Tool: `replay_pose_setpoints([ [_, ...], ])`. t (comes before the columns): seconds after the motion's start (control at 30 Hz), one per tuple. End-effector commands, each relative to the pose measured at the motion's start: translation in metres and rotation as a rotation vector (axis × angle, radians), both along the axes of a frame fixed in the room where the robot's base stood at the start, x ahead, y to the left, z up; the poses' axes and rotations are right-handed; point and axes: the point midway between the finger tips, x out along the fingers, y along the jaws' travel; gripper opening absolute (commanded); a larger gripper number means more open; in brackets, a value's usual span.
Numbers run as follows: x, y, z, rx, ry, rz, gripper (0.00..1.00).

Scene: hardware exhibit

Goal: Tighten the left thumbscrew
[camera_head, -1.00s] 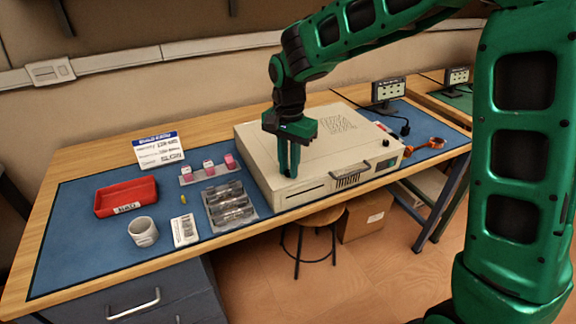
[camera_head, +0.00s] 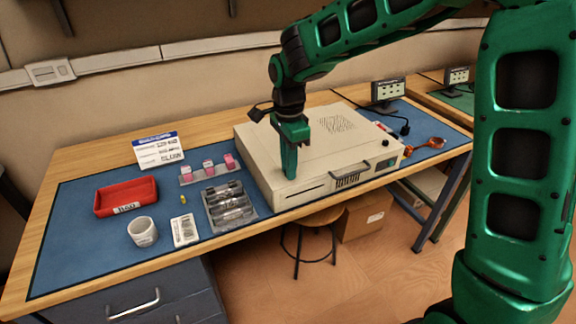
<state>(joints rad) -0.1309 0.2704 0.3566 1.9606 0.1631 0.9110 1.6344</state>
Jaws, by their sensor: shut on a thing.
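A beige equipment case (camera_head: 258,168) lies flat on the blue mat. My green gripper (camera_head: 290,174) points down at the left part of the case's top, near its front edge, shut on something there. From its place this is likely the left thumbscrew, but the fingers hide it and I cannot make out its shape. One finger mostly covers the other from this side. No other thumbscrew can be told apart at this size.
Left of the case are a clear tray of parts (camera_head: 212,217), pink-topped blocks (camera_head: 208,168), a red bin (camera_head: 126,207), a white mug (camera_head: 142,238) and a white card (camera_head: 184,229). An orange-handled tool (camera_head: 432,143) lies to the right. The front-left mat is clear.

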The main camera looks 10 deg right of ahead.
Motion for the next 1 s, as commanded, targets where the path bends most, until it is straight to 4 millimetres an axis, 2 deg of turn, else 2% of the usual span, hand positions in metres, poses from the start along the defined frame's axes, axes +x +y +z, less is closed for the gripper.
replay_pose_setpoints([
  [0.37, 0.004, 0.003, 0.003, 0.007, -0.013, 0.0, 0.0],
  [0.4, 0.004, 0.003, 0.003, 0.007, -0.013, 0.0, 0.25],
  [0.43, 0.004, 0.003, 0.003, 0.007, -0.013, 0.0, 0.33],
  [0.47, 0.003, 0.003, 0.002, 0.006, -0.012, 0.0, 0.35],
  [0.77, 0.001, 0.001, 0.002, 0.003, -0.005, -0.001, 0.35],
  [0.87, 0.002, 0.001, 0.009, 0.003, -0.005, -0.001, 0.35],
  [1.0, 0.002, 0.001, 0.029, 0.003, -0.008, -0.001, 0.35],
])
